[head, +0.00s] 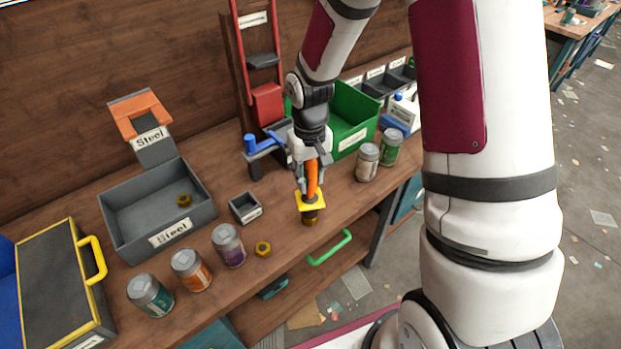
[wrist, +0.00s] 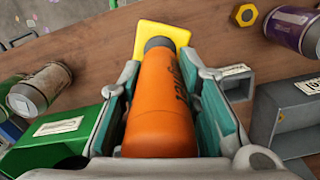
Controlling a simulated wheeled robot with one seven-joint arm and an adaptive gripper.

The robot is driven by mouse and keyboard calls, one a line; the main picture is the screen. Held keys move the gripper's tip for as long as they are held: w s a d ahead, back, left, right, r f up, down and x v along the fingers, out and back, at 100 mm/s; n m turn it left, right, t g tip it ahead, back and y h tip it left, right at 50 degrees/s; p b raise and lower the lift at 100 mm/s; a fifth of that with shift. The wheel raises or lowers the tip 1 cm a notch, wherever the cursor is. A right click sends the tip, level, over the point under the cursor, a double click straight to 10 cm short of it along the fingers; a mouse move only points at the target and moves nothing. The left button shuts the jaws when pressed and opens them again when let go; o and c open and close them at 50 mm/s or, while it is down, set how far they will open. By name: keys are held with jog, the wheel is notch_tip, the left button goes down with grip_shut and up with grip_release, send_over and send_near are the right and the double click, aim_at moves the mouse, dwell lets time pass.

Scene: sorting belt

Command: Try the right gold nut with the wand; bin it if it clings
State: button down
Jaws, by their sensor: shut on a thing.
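My gripper (head: 312,172) is shut on the orange handle of the wand (head: 312,180), which points down at the front of the bench. The wand also fills the middle of the wrist view (wrist: 160,100), with its yellow collar (wrist: 166,36) at the far end. The right gold nut (head: 310,219) shows just below the collar, at the wand's tip; I cannot tell whether it clings or rests on the bench. The left gold nut (head: 263,249) lies on the bench, and also shows in the wrist view (wrist: 246,15). The grey Steel bin (head: 128,238) holds a gold nut (head: 184,200).
A small grey box (head: 244,209) stands left of the wand. Several cans, such as a purple one (head: 228,246), line the front edge. A green bin (head: 352,112) and two cans (head: 367,162) stand right. A yellow-handled case (head: 60,290) is at far left.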

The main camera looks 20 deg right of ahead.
notch_tip(320, 180, up, 6)
jog(key=shift+f+p, duration=0.1)
jog(key=shift+p, duration=1.15)
dwell(1.1)
